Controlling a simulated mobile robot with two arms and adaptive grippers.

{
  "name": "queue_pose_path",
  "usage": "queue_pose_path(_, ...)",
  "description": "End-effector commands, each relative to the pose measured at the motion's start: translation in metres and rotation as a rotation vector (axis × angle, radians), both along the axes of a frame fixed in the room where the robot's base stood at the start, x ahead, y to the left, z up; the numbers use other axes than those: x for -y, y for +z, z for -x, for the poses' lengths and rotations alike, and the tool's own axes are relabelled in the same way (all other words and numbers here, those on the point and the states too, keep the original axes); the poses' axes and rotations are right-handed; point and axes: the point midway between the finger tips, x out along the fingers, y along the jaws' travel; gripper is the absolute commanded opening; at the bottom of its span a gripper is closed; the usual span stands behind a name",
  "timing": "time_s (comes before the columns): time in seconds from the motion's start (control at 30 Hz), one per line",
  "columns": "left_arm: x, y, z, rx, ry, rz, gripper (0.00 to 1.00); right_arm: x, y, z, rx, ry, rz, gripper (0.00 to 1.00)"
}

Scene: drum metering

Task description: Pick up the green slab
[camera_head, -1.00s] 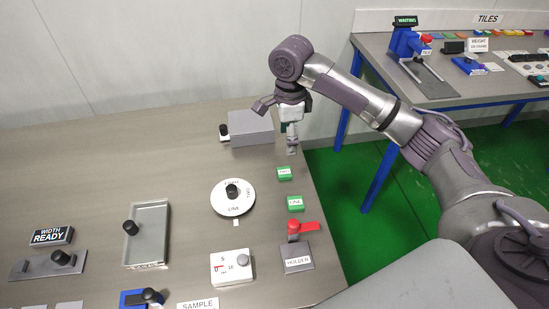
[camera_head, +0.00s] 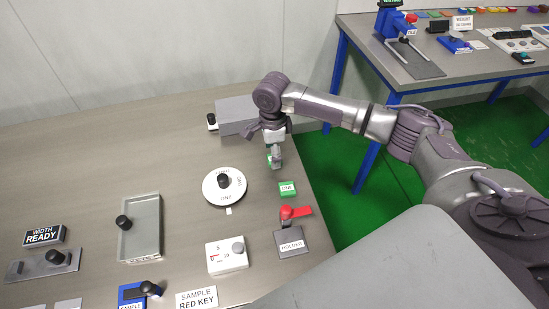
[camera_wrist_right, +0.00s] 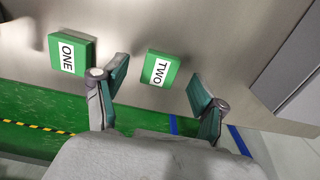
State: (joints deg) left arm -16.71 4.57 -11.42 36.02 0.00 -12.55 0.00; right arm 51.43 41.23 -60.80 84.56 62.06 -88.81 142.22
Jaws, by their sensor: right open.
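Two green slabs with white labels lie near the right edge of the grey table. The slab labelled TWO (camera_wrist_right: 157,83) is the farther one; in the head view it (camera_head: 268,160) is partly hidden behind my right gripper (camera_head: 276,158). The slab labelled ONE (camera_head: 287,188) lies nearer and also shows in the right wrist view (camera_wrist_right: 58,42). My right gripper (camera_wrist_right: 158,85) is open and empty, above slab TWO, which appears between its fingers. Slab ONE is outside the fingers, to the left in the wrist view. My left gripper is not in view.
A grey box (camera_head: 235,115) stands just beyond the gripper. A round white dial (camera_head: 212,194) is left of the slabs. A holder (camera_head: 289,240) with a red lever (camera_head: 301,212) is nearer. A second table (camera_head: 455,70) stands at the back right, across green floor.

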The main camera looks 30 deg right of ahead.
Motion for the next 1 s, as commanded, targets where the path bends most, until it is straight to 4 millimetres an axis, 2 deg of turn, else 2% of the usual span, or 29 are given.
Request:
queue_pose_path(0.13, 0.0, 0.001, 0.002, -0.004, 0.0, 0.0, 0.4, 0.0, -0.015, 0.0, 0.0, 0.001, 0.001, 0.71)
queue_pose_path(0.37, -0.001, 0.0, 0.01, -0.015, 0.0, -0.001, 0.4, 0.0, -0.017, 0.0, 0.002, 0.001, 0.001, 0.71)
queue_pose_path(0.47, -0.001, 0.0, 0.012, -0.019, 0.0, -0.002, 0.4, 0.0, -0.017, 0.0, 0.002, 0.001, 0.001, 0.57)
queue_pose_path(0.7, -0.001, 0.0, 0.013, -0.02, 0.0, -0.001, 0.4, 0.0, -0.017, 0.0, 0.001, 0.001, 0.0, 0.18)
queue_pose_path(1.0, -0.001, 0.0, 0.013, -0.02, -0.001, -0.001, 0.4, 0.0, -0.016, 0.0, 0.002, 0.0, 0.001, 0.17)
